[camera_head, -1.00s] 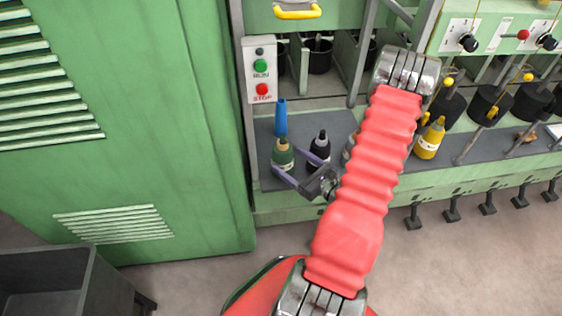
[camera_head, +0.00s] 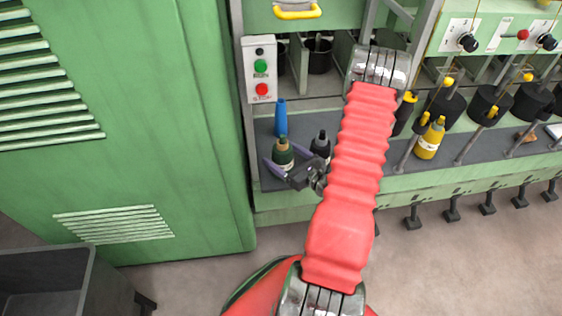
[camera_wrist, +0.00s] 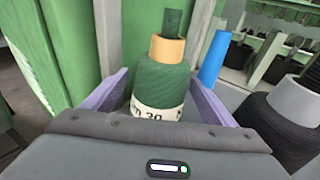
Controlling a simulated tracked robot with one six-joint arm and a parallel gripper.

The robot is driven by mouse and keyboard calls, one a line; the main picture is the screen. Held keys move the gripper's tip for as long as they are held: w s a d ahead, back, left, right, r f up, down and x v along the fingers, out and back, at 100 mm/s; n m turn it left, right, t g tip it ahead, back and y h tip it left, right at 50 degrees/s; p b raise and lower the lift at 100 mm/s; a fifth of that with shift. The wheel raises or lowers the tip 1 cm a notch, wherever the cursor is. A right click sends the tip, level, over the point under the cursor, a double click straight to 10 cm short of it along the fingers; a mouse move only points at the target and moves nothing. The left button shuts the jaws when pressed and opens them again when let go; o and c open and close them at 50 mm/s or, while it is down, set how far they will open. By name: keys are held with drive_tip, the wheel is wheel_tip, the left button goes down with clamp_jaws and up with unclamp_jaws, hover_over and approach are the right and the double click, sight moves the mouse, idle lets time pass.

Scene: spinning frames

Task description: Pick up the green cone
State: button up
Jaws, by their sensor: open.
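The green cone (camera_head: 283,155) stands upright on the grey shelf of the green machine, and has a white label band near its base. In the wrist view the green cone (camera_wrist: 162,82) stands between the two purple fingers of my gripper (camera_wrist: 157,98). In the head view my gripper (camera_head: 278,163) reaches in from the right at the cone's level, one finger on each side of it. The fingers are open, with a gap visible beside the cone at the left. Whether either finger touches it is unclear.
A blue cone (camera_head: 280,118) stands just behind the green cone. A black cone (camera_head: 320,145) stands close at the right, beside my gripper. A yellow cone (camera_head: 430,138) is farther right. A green cabinet (camera_head: 150,130) rises at the left, and a run/stop box (camera_head: 260,70) hangs above.

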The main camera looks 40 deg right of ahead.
drive_tip(key=shift+c, duration=0.5)
drive_tip(key=c, duration=1.4)
